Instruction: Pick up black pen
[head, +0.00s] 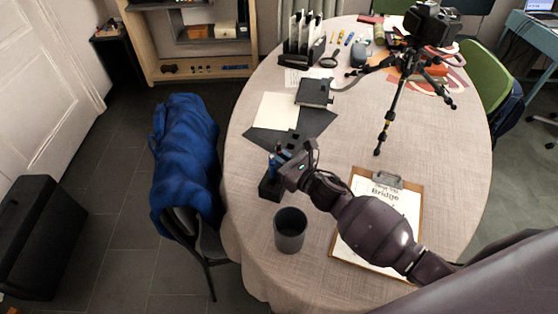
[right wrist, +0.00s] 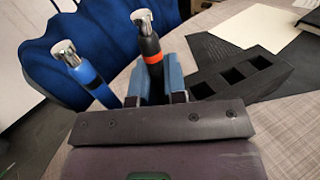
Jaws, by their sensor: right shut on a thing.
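The black pen (right wrist: 150,47), with an orange band and a silver clip end, stands between the blue pads of my right gripper (right wrist: 154,80) in the right wrist view. The right gripper (head: 283,160) is shut on it, above the table beside the dark pen holder (head: 270,189). A blue pen (right wrist: 88,78) with a silver end leans to the left of the gripper; it also shows in the head view (head: 271,166). The lower ends of both pens are hidden in the wrist view. My left gripper is not in view.
A black box with open slots (right wrist: 240,75) is right of the gripper. A dark cup (head: 290,230) and a clipboard (head: 415,200) lie nearby. A tripod (head: 392,112) stands farther back. A blue jacket (head: 185,150) hangs on a chair at the table's left edge.

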